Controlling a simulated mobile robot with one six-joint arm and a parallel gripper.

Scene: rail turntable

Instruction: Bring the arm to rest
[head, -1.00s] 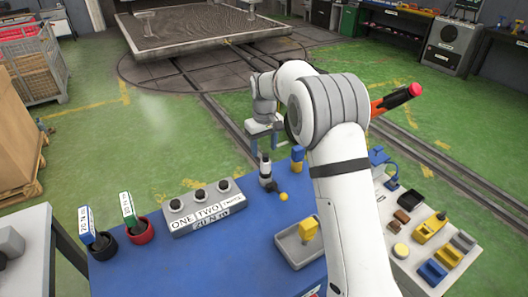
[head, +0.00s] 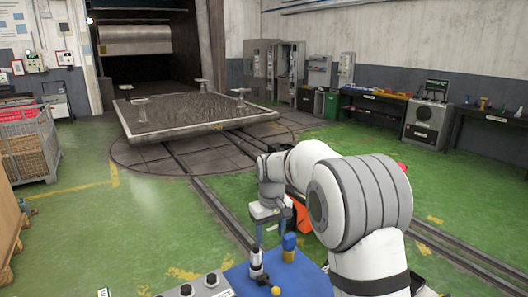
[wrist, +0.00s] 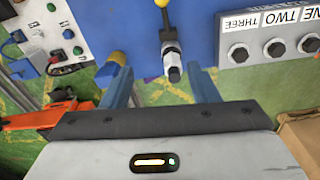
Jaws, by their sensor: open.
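My white and grey arm (head: 362,200) reaches forward over the front of a blue bench in the head view, elbow bent, with its wrist hanging down. My gripper (head: 268,234) points down beyond the small black-and-white lever (head: 257,264) with a yellow knob. In the wrist view, my gripper (wrist: 160,80) has its two blue-grey fingers spread apart with nothing held between them. The lever (wrist: 172,62) shows beyond the gap between them.
The blue bench (head: 240,278) carries a button box (wrist: 268,35) labelled ONE, TWO, THREE. An orange object (head: 302,215) shows partly behind my arm. The turntable platform (head: 190,133) and rails lie ahead.

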